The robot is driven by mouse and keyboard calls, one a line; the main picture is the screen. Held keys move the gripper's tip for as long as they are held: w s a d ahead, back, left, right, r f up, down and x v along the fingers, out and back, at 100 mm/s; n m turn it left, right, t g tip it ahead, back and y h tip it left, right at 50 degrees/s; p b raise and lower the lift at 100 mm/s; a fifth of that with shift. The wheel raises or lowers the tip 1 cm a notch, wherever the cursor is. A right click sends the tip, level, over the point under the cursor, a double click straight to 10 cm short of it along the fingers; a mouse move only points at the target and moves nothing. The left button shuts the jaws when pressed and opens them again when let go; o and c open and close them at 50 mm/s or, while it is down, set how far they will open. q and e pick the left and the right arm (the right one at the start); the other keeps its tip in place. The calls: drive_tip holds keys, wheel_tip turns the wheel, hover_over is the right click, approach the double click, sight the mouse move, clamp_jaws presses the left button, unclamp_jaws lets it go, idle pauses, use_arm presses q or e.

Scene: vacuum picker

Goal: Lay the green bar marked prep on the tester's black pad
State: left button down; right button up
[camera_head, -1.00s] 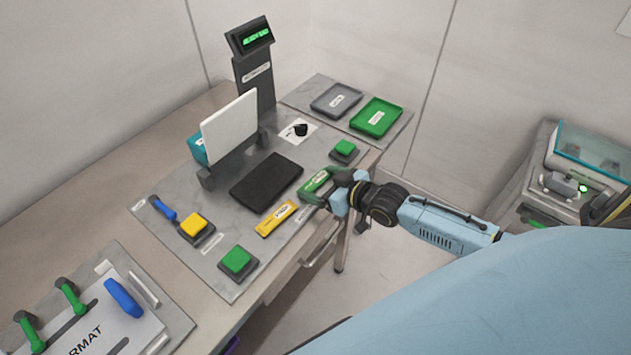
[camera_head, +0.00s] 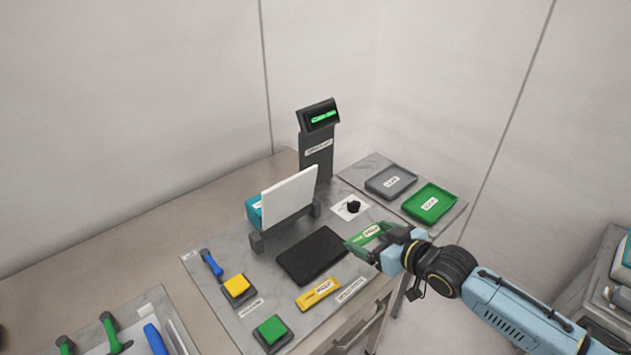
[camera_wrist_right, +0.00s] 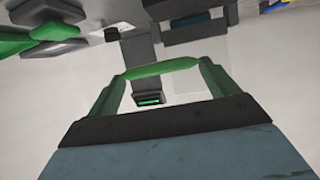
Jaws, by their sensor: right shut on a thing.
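The green bar (camera_head: 366,236) has a white label, too small to read for certain. My right gripper (camera_head: 378,242) is shut on it and holds it just right of the tester's black pad (camera_head: 312,256), seemingly above the bench. In the right wrist view the bar (camera_wrist_right: 162,68) spans between the gripper's fingers. The black pad lies flat and bare in front of the tester's white upright panel (camera_head: 290,197). My left gripper is out of view.
A yellow labelled bar (camera_head: 318,294) lies in front of the pad. Yellow (camera_head: 237,286) and green (camera_head: 271,329) buttons and a blue-handled tool (camera_head: 211,263) are to the left. Grey (camera_head: 391,182) and green (camera_head: 430,203) trays sit behind right. A lit display (camera_head: 319,116) stands behind.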

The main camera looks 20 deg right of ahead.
drive_tip(key=s+a+r+m+h+b, duration=0.2)
drive_tip(key=s+a+r+m+h, duration=0.25)
drive_tip(key=a+r, duration=0.5)
drive_tip(key=n+y+p, duration=0.2)
drive_tip(key=n+y, duration=0.3)
hover_over(368, 270)
drive_tip(key=shift+m+h, duration=0.25)
wheel_tip(368, 270, down, 9)
drive_tip(key=shift+f, duration=0.15)
wheel_tip(368, 270, down, 5)
drive_tip(key=shift+f+b, duration=0.1)
drive_tip(key=shift+b, duration=0.45)
wheel_tip(368, 270, down, 4)
drive_tip(key=shift+f, duration=0.2)
